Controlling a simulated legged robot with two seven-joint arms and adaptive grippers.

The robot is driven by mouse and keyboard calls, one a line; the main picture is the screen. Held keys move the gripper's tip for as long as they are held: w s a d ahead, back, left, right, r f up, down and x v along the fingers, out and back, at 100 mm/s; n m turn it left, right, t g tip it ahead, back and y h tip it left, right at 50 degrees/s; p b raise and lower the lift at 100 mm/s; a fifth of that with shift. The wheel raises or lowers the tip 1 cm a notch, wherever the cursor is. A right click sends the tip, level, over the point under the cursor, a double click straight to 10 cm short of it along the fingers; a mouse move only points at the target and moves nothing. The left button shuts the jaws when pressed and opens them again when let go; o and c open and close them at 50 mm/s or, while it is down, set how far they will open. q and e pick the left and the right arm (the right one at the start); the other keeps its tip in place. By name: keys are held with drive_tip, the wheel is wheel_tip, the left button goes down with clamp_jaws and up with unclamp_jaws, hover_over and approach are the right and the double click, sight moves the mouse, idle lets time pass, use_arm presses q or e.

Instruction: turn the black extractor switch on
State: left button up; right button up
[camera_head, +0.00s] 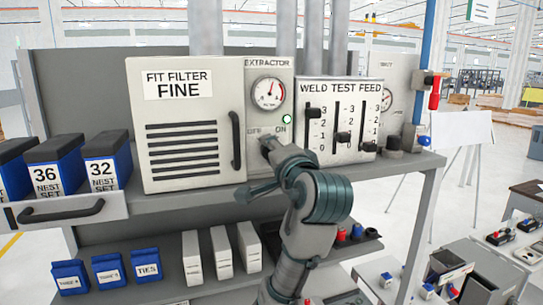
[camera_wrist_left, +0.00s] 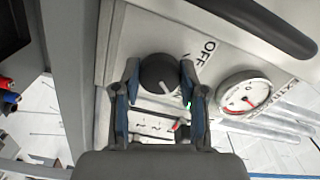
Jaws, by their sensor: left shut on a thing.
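The black extractor switch (camera_wrist_left: 158,73) is a round knob with a white pointer line, on the pale extractor panel (camera_head: 258,103). My left gripper (camera_wrist_left: 159,72) is shut on it, one finger on each side. In the wrist view, the pointer line slants down and right, toward a small green light and away from the OFF label (camera_wrist_left: 206,52). In the head view, my left gripper (camera_head: 268,145) covers most of the knob, below the OFF and ON labels. The green light (camera_head: 287,119) is lit above ON. My right gripper is not in view.
A gauge (camera_head: 268,93) sits above the switch. The FIT FILTER box (camera_head: 190,165) with a black handle (camera_head: 236,140) stands close on the left. The WELD TEST FEED slider panel (camera_head: 340,118) is close on the right. A shelf edge (camera_head: 395,172) runs below.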

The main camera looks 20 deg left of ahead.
use_arm(q)
drive_tip(key=shift+d+m, duration=0.1)
drive_tip(key=shift+m, duration=0.3)
drive_tip(key=o, duration=0.9)
drive_tip(key=shift+c, duration=0.2)
drive_tip(key=shift+o, duration=1.4)
drive_tip(key=shift+w, duration=0.1)
drive_tip(key=shift+w+d+f, duration=0.1)
drive_tip(key=shift+d, duration=0.05)
drive_tip(key=v, duration=1.2)
drive_tip(key=shift+d, duration=0.2)
drive_tip(key=shift+w+a, duration=0.1)
drive_tip(key=shift+w, duration=0.05)
